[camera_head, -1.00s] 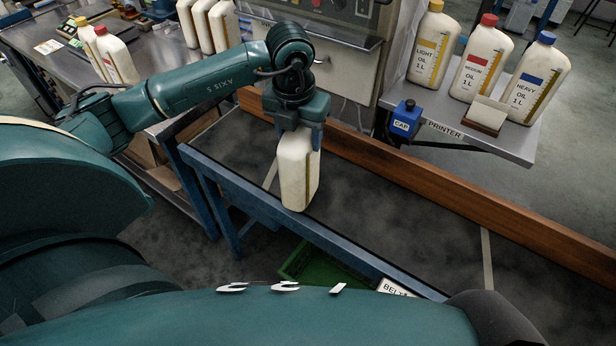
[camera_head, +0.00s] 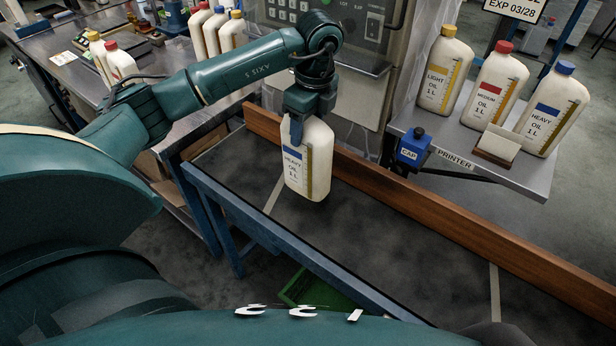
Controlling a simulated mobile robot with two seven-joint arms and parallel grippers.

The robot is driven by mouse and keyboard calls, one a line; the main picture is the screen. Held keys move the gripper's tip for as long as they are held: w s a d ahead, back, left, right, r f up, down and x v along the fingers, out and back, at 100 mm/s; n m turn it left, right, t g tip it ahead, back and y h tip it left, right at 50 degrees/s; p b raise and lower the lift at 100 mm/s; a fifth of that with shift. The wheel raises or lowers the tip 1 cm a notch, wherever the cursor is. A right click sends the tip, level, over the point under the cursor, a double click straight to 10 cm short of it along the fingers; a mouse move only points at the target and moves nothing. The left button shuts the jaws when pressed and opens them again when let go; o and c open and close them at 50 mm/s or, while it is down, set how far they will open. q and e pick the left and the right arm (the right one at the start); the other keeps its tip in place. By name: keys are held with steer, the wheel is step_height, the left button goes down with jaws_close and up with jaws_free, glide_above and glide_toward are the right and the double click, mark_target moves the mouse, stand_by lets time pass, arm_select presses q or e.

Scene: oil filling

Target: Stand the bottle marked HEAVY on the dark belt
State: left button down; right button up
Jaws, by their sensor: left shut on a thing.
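A white bottle (camera_head: 308,165) with a blue label reading HEAVY OIL 1 L and a yellow side stripe hangs upright or nearly so from my left gripper (camera_head: 308,122). The gripper is shut on its top from above and hides the cap. The bottle is over the far left part of the dark belt (camera_head: 400,245); I cannot tell whether its base touches the belt. My right gripper is not in view.
A wooden rail (camera_head: 430,206) runs along the belt's far side, a blue frame (camera_head: 270,232) along its near side. A sample shelf (camera_head: 450,150) holds LIGHT, MEDIUM and HEAVY bottles. A blue CAP device (camera_head: 413,147) sits beside it. The belt to the right is clear.

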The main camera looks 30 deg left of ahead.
mark_target(307, 156)
arm_select(q)
step_height(307, 156, down, 5)
steer(key=b, duration=0.2)
steer(key=shift+r+b, duration=0.15)
steer(key=shift+b, duration=0.25)
steer(key=shift+f, duration=0.25)
step_height(307, 156, down, 3)
steer(key=shift+r+b, duration=0.1)
steer(key=shift+b, duration=1.15)
steer(key=shift+f, duration=0.3)
steer(key=shift+r, duration=0.1)
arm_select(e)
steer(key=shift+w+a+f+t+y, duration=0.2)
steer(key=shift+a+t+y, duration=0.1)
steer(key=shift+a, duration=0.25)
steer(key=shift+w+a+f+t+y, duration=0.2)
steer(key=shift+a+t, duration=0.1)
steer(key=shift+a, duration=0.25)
arm_select(q)
steer(key=shift+c, duration=2.4)
jaws_free()
steer(key=shift+f, duration=0.2)
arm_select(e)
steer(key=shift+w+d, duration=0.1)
arm_select(q)
steer(key=shift+r, duration=0.1)
